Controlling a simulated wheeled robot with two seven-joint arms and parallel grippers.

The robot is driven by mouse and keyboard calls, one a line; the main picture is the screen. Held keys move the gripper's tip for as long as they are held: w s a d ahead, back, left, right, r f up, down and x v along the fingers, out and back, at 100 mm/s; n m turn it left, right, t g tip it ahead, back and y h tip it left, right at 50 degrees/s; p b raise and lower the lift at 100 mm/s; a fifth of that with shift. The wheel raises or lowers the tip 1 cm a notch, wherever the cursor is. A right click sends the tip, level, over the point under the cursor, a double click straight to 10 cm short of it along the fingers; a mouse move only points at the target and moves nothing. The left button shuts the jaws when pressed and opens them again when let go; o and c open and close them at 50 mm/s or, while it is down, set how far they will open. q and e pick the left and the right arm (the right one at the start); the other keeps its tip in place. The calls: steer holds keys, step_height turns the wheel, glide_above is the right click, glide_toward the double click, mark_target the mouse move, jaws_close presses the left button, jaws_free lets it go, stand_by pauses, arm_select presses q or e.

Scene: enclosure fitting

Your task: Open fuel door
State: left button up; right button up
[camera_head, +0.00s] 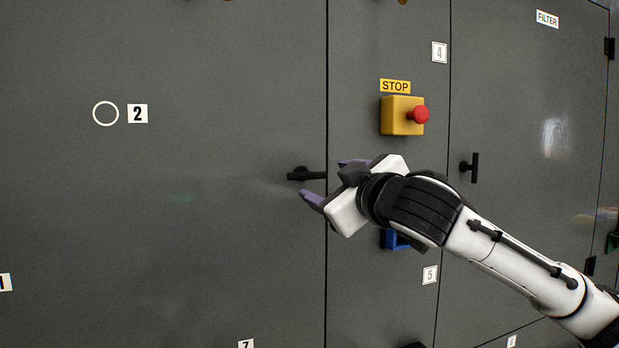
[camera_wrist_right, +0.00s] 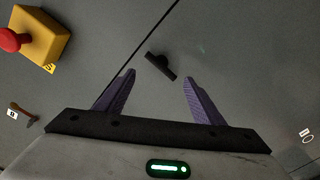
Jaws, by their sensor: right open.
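A large grey door (camera_head: 200,240) fills the left of the head view and looks shut. No fuel label is readable, so I cannot confirm which door is the fuel door. Its black bar handle (camera_head: 305,174) lies level near the door's right seam. My right gripper (camera_head: 328,182) is open in front of the panel, close to this handle. In the right wrist view the handle (camera_wrist_right: 160,66) shows just ahead of the purple fingertips, roughly centred between them (camera_wrist_right: 158,76). It appears not gripped; contact cannot be told. My left gripper is not in view.
A yellow box with a red STOP button (camera_head: 402,115) sits above my right gripper. A blue part (camera_head: 391,240) is partly hidden below my wrist. The FILTER door (camera_head: 540,220), with an upright black handle (camera_head: 475,167), is at right. A white ring (camera_head: 106,113) marks the left door.

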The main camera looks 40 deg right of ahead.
mark_target(310, 176)
steer(key=p+x, duration=0.2)
steer(key=x, duration=0.6)
steer(key=shift+w+r, duration=0.1)
steer(key=shift+w, duration=0.15)
steer(key=shift+x, duration=0.8)
